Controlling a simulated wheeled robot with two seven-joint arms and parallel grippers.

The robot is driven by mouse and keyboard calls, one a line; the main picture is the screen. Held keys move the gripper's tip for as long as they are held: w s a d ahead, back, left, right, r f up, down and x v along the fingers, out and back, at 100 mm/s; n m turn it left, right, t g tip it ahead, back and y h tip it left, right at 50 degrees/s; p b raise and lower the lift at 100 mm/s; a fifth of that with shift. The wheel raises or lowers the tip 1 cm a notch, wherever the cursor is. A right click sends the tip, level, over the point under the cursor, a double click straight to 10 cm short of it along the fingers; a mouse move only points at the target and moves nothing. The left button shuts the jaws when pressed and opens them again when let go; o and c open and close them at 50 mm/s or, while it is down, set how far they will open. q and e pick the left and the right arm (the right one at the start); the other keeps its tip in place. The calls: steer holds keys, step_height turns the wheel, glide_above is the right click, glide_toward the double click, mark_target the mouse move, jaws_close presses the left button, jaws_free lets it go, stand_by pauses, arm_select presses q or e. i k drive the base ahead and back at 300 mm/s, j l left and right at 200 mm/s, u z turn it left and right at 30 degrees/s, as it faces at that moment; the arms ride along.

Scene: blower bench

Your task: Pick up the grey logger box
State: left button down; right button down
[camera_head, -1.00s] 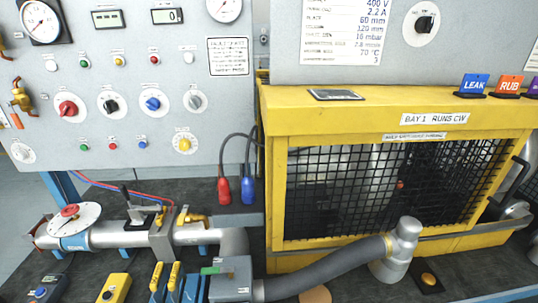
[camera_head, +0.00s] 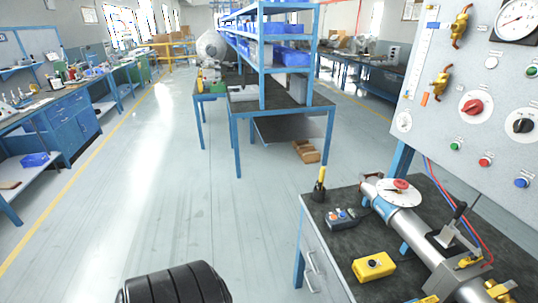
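A small dark grey box (camera_head: 342,219) with small coloured buttons or knobs on top lies on the near left corner of the bench. It may be the grey logger box; I can read no label on it. A yellow box (camera_head: 373,266) with a dark button sits nearer on the same bench, apart from it. Neither of my grippers is in view, and nothing touches the grey box. A black ribbed part at the bottom edge seems to be my own arm.
The dark-topped bench (camera_head: 338,240) carries a grey pipe with a white dial (camera_head: 400,192) and a black holder (camera_head: 319,187). A control panel (camera_head: 470,110) rises at the right. Open floor (camera_head: 200,215) lies to the left, with a blue shelf table (camera_head: 280,105) behind.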

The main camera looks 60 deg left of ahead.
mark_target(351, 219)
steer(key=j+u, duration=0.1)
steer(key=u, duration=0.95)
